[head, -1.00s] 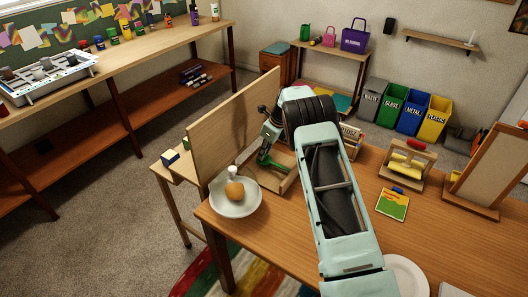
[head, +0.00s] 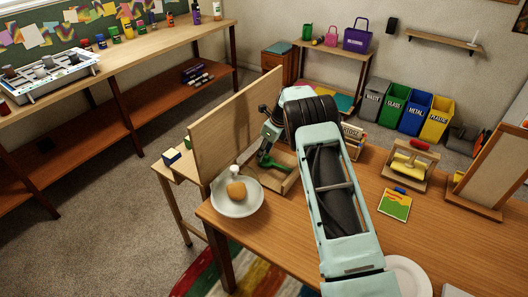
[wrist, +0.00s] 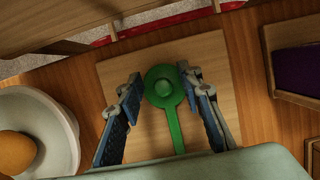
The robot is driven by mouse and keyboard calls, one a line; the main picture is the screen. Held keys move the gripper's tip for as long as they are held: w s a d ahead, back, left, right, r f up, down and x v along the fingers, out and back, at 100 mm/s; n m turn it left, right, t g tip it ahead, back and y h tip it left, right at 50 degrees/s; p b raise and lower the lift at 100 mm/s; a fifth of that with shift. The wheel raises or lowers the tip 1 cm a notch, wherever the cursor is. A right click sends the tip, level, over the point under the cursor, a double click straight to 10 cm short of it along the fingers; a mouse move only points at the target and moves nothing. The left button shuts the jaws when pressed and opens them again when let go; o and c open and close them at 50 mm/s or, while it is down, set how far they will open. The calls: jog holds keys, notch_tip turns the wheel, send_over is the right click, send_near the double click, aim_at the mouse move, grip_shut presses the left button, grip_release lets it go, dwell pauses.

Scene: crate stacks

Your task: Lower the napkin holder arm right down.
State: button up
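The napkin holder has a square wooden base (wrist: 218,75) and a green arm (wrist: 176,128) with a round, knobbed end. In the wrist view the arm lies over the base, its round end between my fingers. In the head view the wooden holder (head: 286,184) stands on the table, with the green arm (head: 278,165) low inside it. My gripper (wrist: 160,78) is open, a finger on each side of the round end, with gaps beside it. It also shows in the head view (head: 264,158). Whether the arm rests on the base is hard to tell.
A white bowl (head: 222,207) with a round brown item stands close left of the holder; its rim shows in the wrist view (wrist: 70,120). A tall wooden panel (head: 225,130) rises behind. A box of books or cards (head: 352,140) is to the right.

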aim_at(273, 163)
jog(key=shift+r, duration=0.1)
jog(key=v, duration=1.2)
